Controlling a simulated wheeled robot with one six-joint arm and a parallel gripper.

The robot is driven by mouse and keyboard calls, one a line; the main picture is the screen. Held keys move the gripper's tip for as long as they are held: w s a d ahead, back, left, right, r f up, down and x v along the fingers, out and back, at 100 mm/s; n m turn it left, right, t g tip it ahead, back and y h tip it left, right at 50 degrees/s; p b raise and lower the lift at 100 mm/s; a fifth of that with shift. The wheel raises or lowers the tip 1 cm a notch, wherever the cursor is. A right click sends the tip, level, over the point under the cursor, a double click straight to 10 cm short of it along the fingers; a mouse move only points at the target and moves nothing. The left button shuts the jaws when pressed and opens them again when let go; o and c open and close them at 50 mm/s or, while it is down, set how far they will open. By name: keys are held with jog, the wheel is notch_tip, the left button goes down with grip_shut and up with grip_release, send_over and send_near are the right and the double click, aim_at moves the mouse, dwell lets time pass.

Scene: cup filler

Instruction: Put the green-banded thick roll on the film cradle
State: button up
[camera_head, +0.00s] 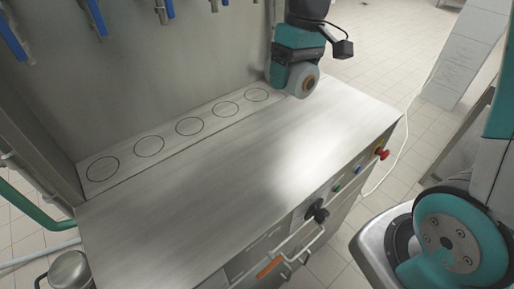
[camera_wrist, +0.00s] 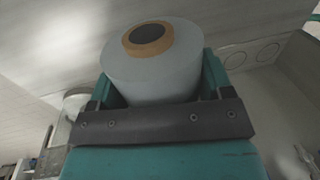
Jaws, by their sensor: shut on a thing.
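My gripper (camera_head: 296,74) is at the back right of the steel top in the camera_head view. It is shut on a thick white roll (camera_head: 303,84), which it holds near the right end of the circle-marked strip. In the camera_wrist view the roll (camera_wrist: 152,76) sits between the teal jaws, its round end showing a tan-orange ring around a dark core. No green band shows on the visible side. I cannot make out a film cradle in either view.
The pale strip (camera_head: 125,155) with several black circles runs along the back wall. The steel top (camera_head: 230,180) is clear. Blue-handled items (camera_head: 12,38) hang at upper left. A black knob (camera_head: 317,212) and red button (camera_head: 382,154) are on the front. A metal pot (camera_head: 70,270) stands lower left.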

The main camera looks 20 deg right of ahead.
aim_at(283, 154)
notch_tip(283, 154, down, 19)
jog(key=shift+d+f+p, duration=0.1)
jog(key=shift+p, duration=1)
jog(key=shift+f, duration=0.1)
jog(key=shift+f, duration=0.15)
jog(key=o, duration=1.1)
jog(key=shift+s, duration=0.1)
